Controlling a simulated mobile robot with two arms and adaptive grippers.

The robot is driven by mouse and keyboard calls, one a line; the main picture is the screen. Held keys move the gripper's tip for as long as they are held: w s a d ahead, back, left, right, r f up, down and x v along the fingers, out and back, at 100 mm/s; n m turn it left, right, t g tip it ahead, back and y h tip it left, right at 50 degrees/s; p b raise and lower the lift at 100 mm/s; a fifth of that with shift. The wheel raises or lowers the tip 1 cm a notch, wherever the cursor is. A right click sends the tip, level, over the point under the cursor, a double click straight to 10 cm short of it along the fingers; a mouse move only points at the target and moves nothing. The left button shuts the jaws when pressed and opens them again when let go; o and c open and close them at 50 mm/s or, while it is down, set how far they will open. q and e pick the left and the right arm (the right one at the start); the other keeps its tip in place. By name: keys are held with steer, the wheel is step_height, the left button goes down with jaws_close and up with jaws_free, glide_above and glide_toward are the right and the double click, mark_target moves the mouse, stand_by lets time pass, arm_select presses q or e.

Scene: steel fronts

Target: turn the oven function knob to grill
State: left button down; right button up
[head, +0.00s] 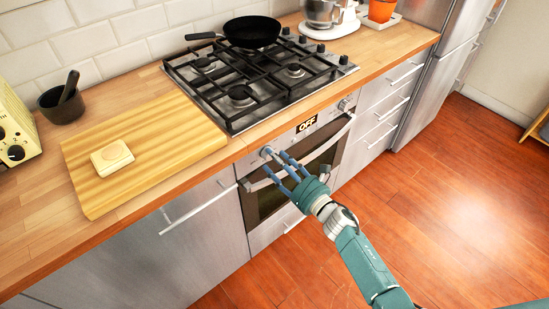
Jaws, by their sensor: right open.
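The oven (262,204) has a steel front with a dark glass door, set under the gas hob. Its small display (307,124) reads OFF. A round knob (266,152) sits at the left of the panel, and another knob (343,105) sits at the right. Which one is the function knob I cannot tell from markings. My right gripper (278,165) is open, its blue fingers close to the left knob. Whether a finger touches the knob I cannot tell. The fingers partly cover the oven handle (318,150). My left gripper is not in view.
A black frying pan (252,32) stands on the gas hob (240,95). A cutting board (150,150) with a pale block (112,157) lies on the counter at left. Bar handles (198,208) stick out from the cabinet fronts. The wooden floor (440,190) at right is clear.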

steer(key=shift+w+a, duration=0.3)
steer(key=shift+w, duration=0.2)
steer(key=c, duration=1.1)
steer(key=shift+c, duration=0.3)
